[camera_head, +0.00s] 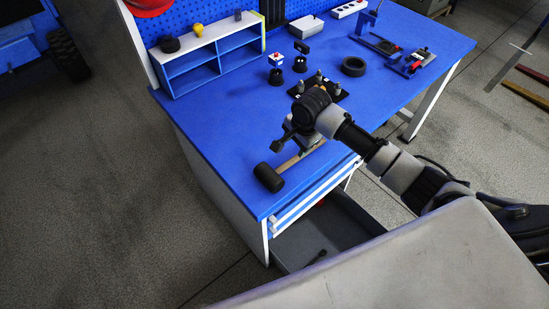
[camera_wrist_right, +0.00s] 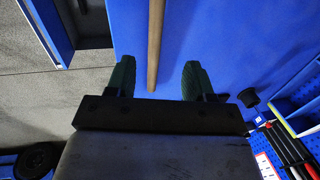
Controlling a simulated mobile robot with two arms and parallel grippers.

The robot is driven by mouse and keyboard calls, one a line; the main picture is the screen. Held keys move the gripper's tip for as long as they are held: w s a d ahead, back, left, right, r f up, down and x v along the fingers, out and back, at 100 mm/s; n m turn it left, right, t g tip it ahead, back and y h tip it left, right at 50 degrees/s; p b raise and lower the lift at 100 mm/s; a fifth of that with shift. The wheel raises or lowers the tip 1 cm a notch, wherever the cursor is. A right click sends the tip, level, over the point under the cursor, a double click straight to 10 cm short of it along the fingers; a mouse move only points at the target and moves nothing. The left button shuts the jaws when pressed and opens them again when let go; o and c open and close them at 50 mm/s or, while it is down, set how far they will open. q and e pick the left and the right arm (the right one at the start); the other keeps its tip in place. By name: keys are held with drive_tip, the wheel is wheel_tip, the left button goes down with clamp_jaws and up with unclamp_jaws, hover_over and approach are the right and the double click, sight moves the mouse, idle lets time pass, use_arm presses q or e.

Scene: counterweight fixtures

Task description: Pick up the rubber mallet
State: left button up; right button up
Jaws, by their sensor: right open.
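The rubber mallet lies on the blue workbench (camera_head: 215,130). Its black cylindrical head (camera_head: 268,178) is near the bench's front left edge. Its light wooden handle (camera_head: 288,163) runs toward the right and passes partly under my right gripper (camera_head: 290,147). In the right wrist view the handle (camera_wrist_right: 155,45) shows between the two dark green fingertips of my right gripper (camera_wrist_right: 158,78), with a gap on each side. The right gripper is open and not touching the handle there. The mallet head is out of the wrist view. My left gripper is not in view.
A blue and white shelf (camera_head: 213,60) stands at the back left. A black ring (camera_head: 354,67), a black fixture plate (camera_head: 327,90) with posts, and a vice-like tool (camera_head: 410,62) lie farther back. An open drawer (camera_head: 330,235) juts out below the front edge. The bench's left part is clear.

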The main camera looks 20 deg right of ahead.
hover_over(293, 159)
drive_tip(key=s, duration=0.1)
drive_tip(key=f, duration=0.4)
drive_tip(key=shift+s+a+f, duration=0.15)
drive_tip(key=shift+s, duration=0.05)
drive_tip(key=shift+f, duration=0.2)
drive_tip(key=f, duration=0.2)
drive_tip(key=w+f, duration=0.1)
drive_tip(key=f, duration=0.1)
drive_tip(key=shift+f+p, duration=0.1)
drive_tip(key=shift+p, duration=0.25)
drive_tip(key=shift+w+f, duration=0.1)
drive_tip(key=shift+f, duration=0.35)
drive_tip(key=shift+c, duration=0.5)
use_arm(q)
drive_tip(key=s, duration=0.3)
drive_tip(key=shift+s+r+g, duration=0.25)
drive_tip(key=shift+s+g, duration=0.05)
use_arm(e)
clamp_jaws()
